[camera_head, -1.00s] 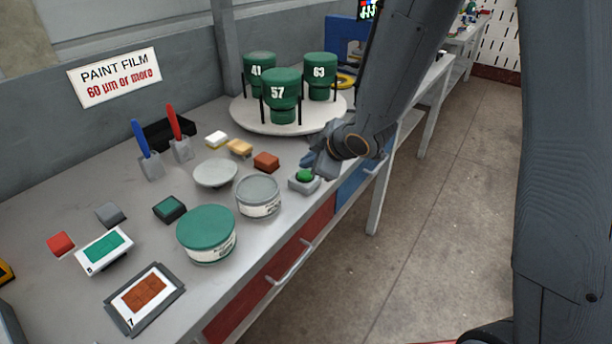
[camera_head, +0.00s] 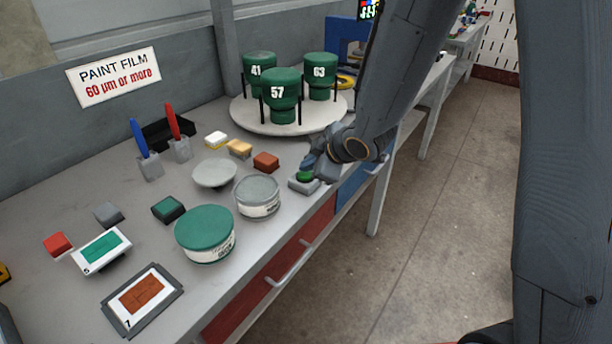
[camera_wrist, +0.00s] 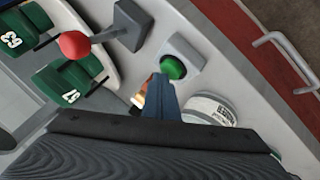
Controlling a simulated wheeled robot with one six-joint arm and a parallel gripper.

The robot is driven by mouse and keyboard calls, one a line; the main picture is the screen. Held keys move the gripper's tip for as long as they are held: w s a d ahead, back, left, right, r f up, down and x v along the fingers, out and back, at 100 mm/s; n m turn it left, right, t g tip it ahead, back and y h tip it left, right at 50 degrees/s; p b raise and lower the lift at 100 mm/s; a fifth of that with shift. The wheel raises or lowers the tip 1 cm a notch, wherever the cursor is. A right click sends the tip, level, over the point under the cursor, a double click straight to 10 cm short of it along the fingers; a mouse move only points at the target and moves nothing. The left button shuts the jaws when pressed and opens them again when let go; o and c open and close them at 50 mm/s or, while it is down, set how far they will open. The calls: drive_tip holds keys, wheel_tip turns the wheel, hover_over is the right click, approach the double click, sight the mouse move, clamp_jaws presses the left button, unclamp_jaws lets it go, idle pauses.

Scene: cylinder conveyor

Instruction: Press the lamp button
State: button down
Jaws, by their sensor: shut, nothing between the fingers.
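The lamp button is a green dome (camera_head: 304,176) on a small pale grey box (camera_head: 303,187) at the bench's front edge. My gripper (camera_head: 312,163) is shut and empty, tilted down right above the button and partly covering it in the head view. In the wrist view the green button (camera_wrist: 173,67) sits in its box (camera_wrist: 186,48), just beyond my blue fingertips (camera_wrist: 161,88). I cannot tell whether the fingertips touch the button.
A grey-lidded tub (camera_head: 258,196) and a brown block (camera_head: 266,162) stand left of the button. A round platform (camera_head: 245,112) holds green numbered cups behind. The wrist view shows a red ball lever (camera_wrist: 75,44) nearby. Drawer handles (camera_head: 290,268) project from the bench front.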

sight(308, 176)
drive_tip(key=shift+f, duration=0.25)
drive_tip(key=shift+r, duration=0.1)
idle(0.3)
drive_tip(key=shift+r+p, duration=0.8)
drive_tip(key=shift+r, duration=0.1)
wheel_tip(308, 176, up, 6)
drive_tip(key=p, duration=0.6)
